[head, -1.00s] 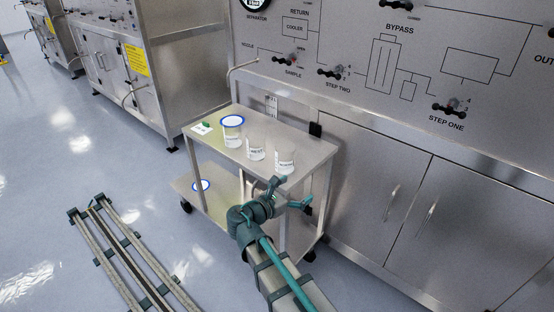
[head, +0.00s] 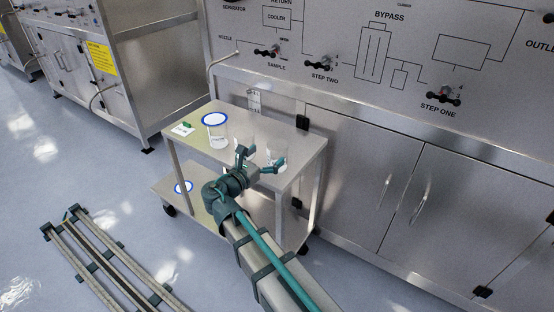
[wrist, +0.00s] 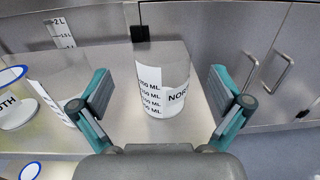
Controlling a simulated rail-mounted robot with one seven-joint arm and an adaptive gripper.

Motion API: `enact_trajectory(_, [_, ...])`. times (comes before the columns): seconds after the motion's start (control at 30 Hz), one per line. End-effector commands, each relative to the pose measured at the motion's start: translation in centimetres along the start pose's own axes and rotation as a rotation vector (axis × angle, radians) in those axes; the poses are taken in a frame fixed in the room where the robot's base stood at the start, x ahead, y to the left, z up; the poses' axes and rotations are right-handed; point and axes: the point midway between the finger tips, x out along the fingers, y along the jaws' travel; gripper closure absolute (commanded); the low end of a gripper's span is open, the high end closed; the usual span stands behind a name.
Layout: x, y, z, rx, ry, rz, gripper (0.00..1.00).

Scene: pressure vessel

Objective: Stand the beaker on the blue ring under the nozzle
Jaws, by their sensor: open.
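My gripper (head: 259,162) is open and empty. In the wrist view its two fingers (wrist: 158,92) stand on either side of a clear beaker (wrist: 165,75) with a white "NOR" label and ML marks, with gaps on both sides. This upright beaker (head: 277,149) is the rightmost on the cart. A second beaker (wrist: 55,98) stands to its left, partly behind the left finger. Another blue ring (head: 184,187) lies on the lower shelf. The bent nozzle pipe (head: 220,61) comes off the panel above the cart.
The steel cart (head: 305,145) stands against the cabinet panel. A white card with a green item (head: 185,128) lies at its left end. Black-handled valves (head: 322,63) stick out of the panel. Floor rails (head: 100,262) lie at the lower left.

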Motion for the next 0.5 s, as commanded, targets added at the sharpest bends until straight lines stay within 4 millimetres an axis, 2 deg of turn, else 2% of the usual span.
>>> enact_trajectory(0.17, [1.1,-0.1,-0.1,0.0,0.0,-0.001,0.0])
enact_trajectory(0.5, [5.2,-0.3,-0.2,0.0,0.0,0.0,0.0])
